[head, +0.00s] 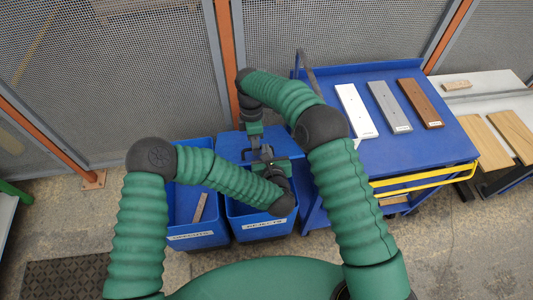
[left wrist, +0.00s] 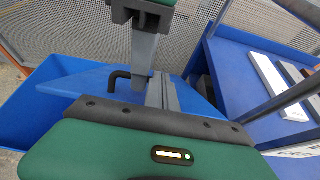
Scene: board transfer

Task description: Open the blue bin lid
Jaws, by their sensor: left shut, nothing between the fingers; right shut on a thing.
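The blue bin (head: 240,228) with a REJECTS label stands in the middle of the head view. Its blue lid (head: 230,147) shows behind my left forearm and also in the left wrist view (left wrist: 90,80), with a black handle (left wrist: 119,78). The lid looks tilted, but the arms hide much of it and I cannot tell its angle. My right gripper (head: 253,132) reaches down from above and is shut on the handle; its grey finger (left wrist: 144,55) meets it. My left gripper (head: 267,153) is shut and empty, close beside the right gripper, its fingers (left wrist: 162,95) near the handle.
An open blue bin (head: 182,238) with a board (head: 200,207) inside stands to the left. A blue cart (head: 345,75) with white, grey and brown boards stands to the right, with a yellow rail (head: 425,175). A mesh fence (head: 120,60) closes the back.

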